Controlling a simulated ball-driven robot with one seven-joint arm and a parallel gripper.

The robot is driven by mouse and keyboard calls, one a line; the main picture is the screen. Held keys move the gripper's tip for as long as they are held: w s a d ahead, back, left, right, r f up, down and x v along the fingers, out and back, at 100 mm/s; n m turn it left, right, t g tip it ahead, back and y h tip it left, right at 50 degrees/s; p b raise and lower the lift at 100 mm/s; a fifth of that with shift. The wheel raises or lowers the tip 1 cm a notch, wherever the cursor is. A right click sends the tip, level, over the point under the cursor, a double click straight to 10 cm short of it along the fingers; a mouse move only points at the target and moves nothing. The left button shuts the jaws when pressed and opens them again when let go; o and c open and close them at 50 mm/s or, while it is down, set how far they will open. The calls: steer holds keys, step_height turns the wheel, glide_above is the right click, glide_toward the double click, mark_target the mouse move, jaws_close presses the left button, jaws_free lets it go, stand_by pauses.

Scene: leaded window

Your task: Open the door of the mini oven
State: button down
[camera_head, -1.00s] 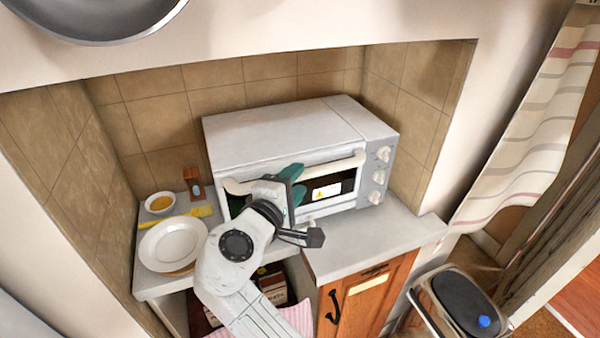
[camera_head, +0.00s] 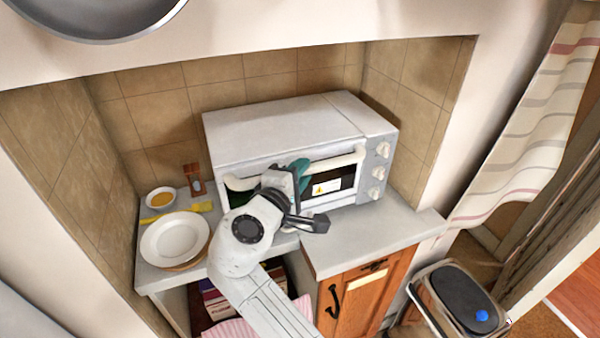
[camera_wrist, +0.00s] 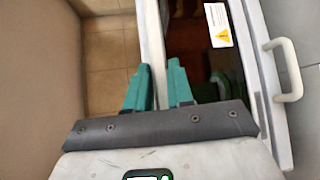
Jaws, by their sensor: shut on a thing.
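The white mini oven (camera_head: 270,130) stands on the counter in the alcove. Its door (camera_head: 327,188) has a dark window with a warning sticker, also seen in the wrist view (camera_wrist: 218,25). The door looks shut or nearly so. The white bar handle (camera_head: 337,163) runs along the door's upper edge; in the wrist view the bar (camera_wrist: 151,40) passes down between my teal fingers. My gripper (camera_head: 297,170) is at about the middle of the handle and shut on it, also seen in the wrist view (camera_wrist: 160,88). My wrist hides part of the door's left half.
A white plate (camera_head: 175,238), a small bowl (camera_head: 160,199) and a yellow utensil (camera_head: 202,206) lie left of the oven. Knobs (camera_head: 378,172) line its right side. A bin (camera_head: 462,300) stands right of the wooden cabinet (camera_head: 365,298). The counter in front of the oven is narrow.

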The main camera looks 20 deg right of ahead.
steer(key=shift+f, duration=0.1)
stand_by(0.4)
steer(key=s+f+m+h+b, duration=0.3)
steer(key=f+m+b, duration=0.2)
steer(key=b, duration=1)
steer(key=s+f+m+h+b, duration=0.4)
steer(key=f+m+b, duration=0.1)
steer(key=b, duration=1)
steer(key=s+f+m+h+b, duration=0.3)
steer(key=f+b, duration=0.4)
steer(key=b, duration=0.9)
steer(key=shift+s+f+m+h, duration=0.1)
steer(key=shift+s+m+h, duration=0.4)
steer(key=shift+m, duration=0.4)
steer(key=c, duration=1.1)
jaws_free()
